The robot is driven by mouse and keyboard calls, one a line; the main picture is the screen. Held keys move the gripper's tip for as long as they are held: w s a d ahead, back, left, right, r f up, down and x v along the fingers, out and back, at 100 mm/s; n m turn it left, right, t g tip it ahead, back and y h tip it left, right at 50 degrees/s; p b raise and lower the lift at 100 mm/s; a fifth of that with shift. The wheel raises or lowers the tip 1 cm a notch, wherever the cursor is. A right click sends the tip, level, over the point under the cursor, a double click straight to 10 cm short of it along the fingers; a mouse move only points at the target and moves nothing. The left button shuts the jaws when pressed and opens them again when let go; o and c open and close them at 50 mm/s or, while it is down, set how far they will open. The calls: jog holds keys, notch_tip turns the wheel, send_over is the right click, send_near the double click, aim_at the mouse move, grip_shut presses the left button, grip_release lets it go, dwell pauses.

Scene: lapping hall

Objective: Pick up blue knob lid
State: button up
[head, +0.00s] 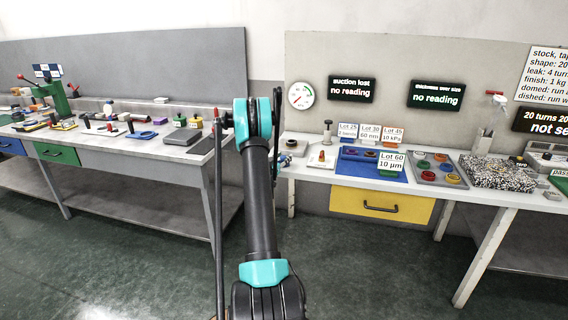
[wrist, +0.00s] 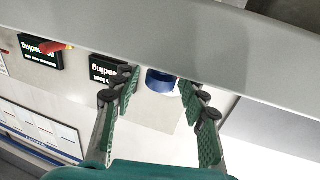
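In the wrist view, which is upside down, my gripper (wrist: 160,88) has its two green fingers spread apart. A short blue cylinder (wrist: 159,80) shows between the fingertips. It may be the blue knob lid, but I cannot make out a knob. It looks beyond the fingers, with a gap on its left side, and I see no clear grip on it. In the head view my gripper is hidden by my arm. A small bluish shape (head: 287,161) shows beside my arm at the left end of the right bench, too small to name.
The right bench holds a blue mat (head: 370,172) with lot cards, a grey tray (head: 424,177) of coloured rings and a speckled block (head: 497,174). A yellow drawer (head: 381,206) hangs below. The left bench (head: 110,147) is crowded with tools. A grey band (wrist: 230,55) crosses the wrist view.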

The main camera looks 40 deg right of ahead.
grip_shut()
jog(key=shift+r, duration=0.2)
